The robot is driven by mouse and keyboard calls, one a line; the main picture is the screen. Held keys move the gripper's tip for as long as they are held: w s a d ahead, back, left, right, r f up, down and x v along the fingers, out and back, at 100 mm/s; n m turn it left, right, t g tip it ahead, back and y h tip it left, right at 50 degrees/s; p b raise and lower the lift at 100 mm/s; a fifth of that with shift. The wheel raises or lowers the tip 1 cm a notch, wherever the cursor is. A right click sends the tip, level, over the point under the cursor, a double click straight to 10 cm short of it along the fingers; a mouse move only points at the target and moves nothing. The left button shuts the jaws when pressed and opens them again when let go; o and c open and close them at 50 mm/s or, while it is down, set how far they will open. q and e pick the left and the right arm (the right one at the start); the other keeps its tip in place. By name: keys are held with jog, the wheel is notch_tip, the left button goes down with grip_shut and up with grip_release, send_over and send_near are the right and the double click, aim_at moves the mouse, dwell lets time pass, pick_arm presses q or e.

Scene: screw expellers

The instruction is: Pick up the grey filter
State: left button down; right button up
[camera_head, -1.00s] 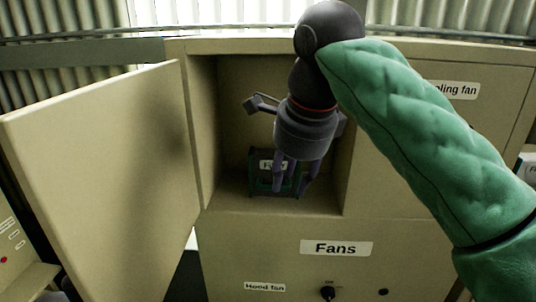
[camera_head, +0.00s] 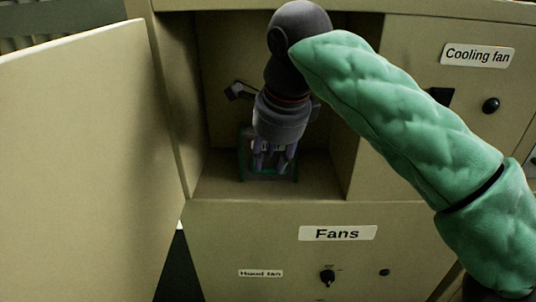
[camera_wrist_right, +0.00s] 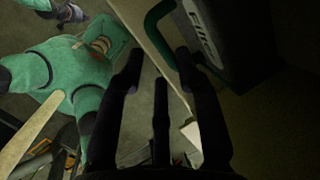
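The grey filter, a dark box with a green frame and a label, stands low in the open cabinet compartment (camera_head: 215,184). In the head view its green lower bar (camera_head: 270,177) shows below my right gripper (camera_head: 272,160), which hides most of it. In the right wrist view the filter (camera_wrist_right: 240,30) is at the upper right, with its label and curved green handle. My left gripper is not in the head view.
The cabinet door (camera_head: 85,150) stands open on the left. The compartment's walls are close on both sides of my right gripper. A panel with a "Cooling fan" label (camera_head: 478,55) is to the right, and a "Fans" panel (camera_head: 338,233) is below.

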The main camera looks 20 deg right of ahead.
aim_at(268, 171)
jog(key=x, duration=0.3)
jog(key=shift+d+f, duration=0.15)
jog(key=shift+f, duration=0.1)
jog(key=shift+w+f, duration=0.3)
jog(key=shift+f, duration=0.05)
jog(key=shift+s, duration=0.2)
grip_shut()
jog(key=shift+r, duration=0.1)
